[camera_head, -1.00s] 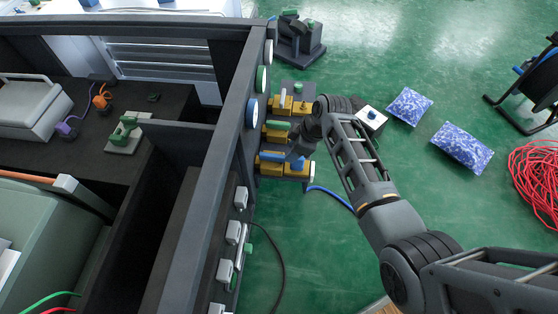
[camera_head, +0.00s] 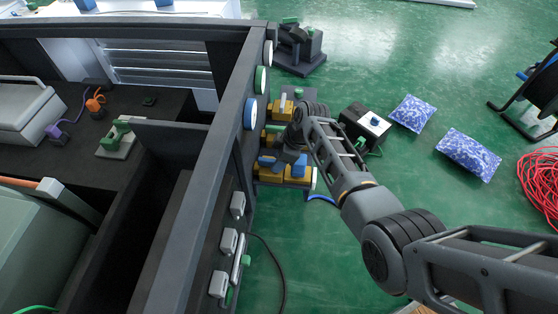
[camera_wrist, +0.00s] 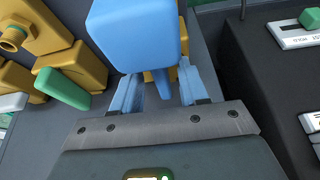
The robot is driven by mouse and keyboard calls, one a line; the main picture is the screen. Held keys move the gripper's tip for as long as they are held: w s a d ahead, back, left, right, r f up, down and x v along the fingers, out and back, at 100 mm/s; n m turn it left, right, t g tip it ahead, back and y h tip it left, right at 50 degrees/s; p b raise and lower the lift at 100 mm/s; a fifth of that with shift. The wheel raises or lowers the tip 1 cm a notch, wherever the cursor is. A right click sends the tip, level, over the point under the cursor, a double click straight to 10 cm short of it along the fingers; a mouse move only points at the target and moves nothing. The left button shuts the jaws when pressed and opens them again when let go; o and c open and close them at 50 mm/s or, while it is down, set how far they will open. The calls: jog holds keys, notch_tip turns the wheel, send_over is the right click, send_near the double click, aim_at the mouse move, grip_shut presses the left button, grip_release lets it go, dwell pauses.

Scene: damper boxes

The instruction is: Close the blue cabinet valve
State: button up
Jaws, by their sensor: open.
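The blue valve handle (camera_wrist: 135,35) fills the top middle of the wrist view, a chunky block on the yellow valve row. In the head view a blue part (camera_head: 267,162) shows at the lowest yellow valve bodies (camera_head: 270,177) on the cabinet's outer side. My gripper (camera_wrist: 155,85) is open, its light blue fingers spread below and to either side of the handle. A narrow blue piece hangs between them. I cannot tell whether a finger touches the handle. In the head view my gripper (camera_head: 292,157) is small and partly hidden by my wrist.
A green valve handle (camera_wrist: 62,88) is left of the blue one in the wrist view. A dark box with a white top (camera_head: 372,124) stands right of my arm. Two blue-patterned bags (camera_head: 412,113) lie beyond it. Open green floor lies on the right.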

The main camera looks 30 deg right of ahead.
jog(key=shift+c, duration=0.4)
grip_shut()
